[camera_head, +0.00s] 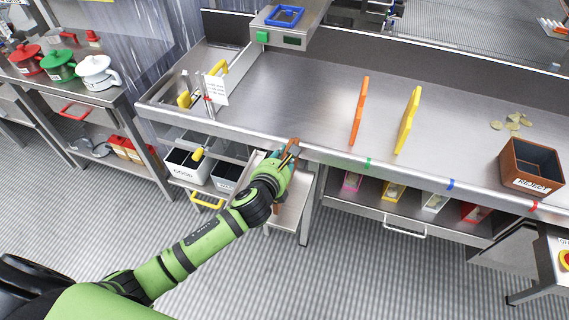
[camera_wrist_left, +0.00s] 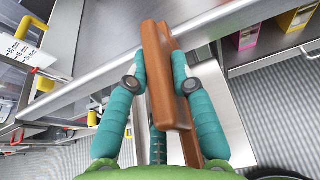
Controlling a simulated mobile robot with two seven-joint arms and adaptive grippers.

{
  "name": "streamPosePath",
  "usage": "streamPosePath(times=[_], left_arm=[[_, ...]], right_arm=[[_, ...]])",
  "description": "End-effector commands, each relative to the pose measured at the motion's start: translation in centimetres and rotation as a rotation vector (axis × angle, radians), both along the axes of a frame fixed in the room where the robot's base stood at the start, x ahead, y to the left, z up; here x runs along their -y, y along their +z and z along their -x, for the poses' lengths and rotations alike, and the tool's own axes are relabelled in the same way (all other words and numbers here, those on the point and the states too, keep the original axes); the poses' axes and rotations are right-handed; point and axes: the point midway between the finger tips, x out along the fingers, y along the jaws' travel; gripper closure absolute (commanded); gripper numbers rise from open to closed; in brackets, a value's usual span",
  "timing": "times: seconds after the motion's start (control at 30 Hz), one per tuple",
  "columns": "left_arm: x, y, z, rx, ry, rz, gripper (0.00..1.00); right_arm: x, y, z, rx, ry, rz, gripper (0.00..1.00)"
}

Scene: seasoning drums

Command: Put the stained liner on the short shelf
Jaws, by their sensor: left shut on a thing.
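My left gripper (camera_head: 287,154) is at the front edge of the steel bench, its arm reaching in from the left. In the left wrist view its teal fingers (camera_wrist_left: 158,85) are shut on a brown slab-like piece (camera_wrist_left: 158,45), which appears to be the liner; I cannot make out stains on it. The brown piece shows only in part in the head view (camera_head: 293,147), standing up from the fingers. A short, low steel shelf (camera_head: 290,212) lies below the bench front, partly behind my gripper. My right gripper is not in view.
Orange (camera_head: 359,110) and yellow (camera_head: 407,120) panels stand upright on the bench (camera_head: 310,95). A brown reject bin (camera_head: 531,165) stands at the right. Labelled bins (camera_head: 187,166) sit below at left.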

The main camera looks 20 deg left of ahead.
Motion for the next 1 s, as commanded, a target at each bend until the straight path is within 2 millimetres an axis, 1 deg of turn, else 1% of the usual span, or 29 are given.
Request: streamPosePath(times=[0.03, 0.1, 0.2, 0.47, 0.6, 0.63, 0.67, 0.7, 1.0], left_arm=[[0.2, -1.0, 0.1, -0.006, 0.0, 0.003, 1.0], [0.1, -2.1, 0.1, -0.006, 0.001, 0.003, 1.0], [0.2, -2.9, 0.1, -0.003, 0.0, 0.002, 1.0], [0.2, -3.0, 0.1, -0.001, -0.002, 0.001, 1.0], [0.2, -3.4, 0.1, -0.001, -0.002, 0.001, 1.0], [0.1, -3.5, 0.1, -0.004, -0.001, 0.0, 0.68], [0.1, -3.5, 0.1, -0.004, -0.001, 0.0, 0.56], [0.1, -3.5, 0.1, -0.004, -0.001, 0.0, 0.52], [0.1, -3.4, 0.1, -0.004, -0.001, 0.0, 0.52]], right_arm=[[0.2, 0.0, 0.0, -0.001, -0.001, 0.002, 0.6], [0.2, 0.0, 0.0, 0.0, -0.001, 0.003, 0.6], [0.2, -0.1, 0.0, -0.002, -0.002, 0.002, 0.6], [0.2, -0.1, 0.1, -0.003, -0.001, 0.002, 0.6], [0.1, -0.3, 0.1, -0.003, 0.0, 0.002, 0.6], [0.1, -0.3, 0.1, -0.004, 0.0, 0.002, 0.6], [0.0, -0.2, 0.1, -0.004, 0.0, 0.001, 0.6], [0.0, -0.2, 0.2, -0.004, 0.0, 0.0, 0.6], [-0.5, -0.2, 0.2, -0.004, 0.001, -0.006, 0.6]])
